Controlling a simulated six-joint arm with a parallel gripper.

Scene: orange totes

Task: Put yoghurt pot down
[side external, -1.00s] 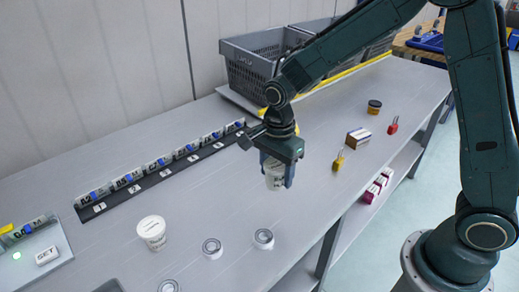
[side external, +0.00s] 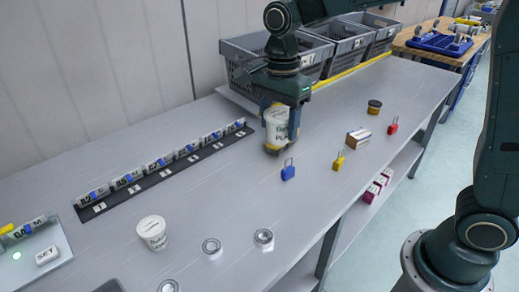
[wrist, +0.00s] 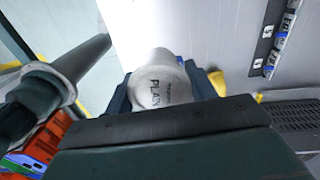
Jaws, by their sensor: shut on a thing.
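A white yoghurt pot with dark lettering (side external: 277,128) is upright between the fingers of my gripper (side external: 276,112) in the side view. The gripper is shut on it from above. In the wrist view the pot (wrist: 160,88) sits between the two dark blue fingers (wrist: 163,92), with the word PLAIN readable. The pot is over the middle of the grey bench, in front of the grey crates. A yellow and dark shape shows at its foot; I cannot tell whether the pot touches it or the bench. A second white pot (side external: 152,232) stands upright at the front left.
A blue padlock (side external: 288,172) lies close in front of the held pot, with a yellow padlock (side external: 338,161) and small box (side external: 358,138) to the right. Grey crates (side external: 255,68) stand behind. A numbered black rail (side external: 165,168) is left. Bare bench lies between rail and pot.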

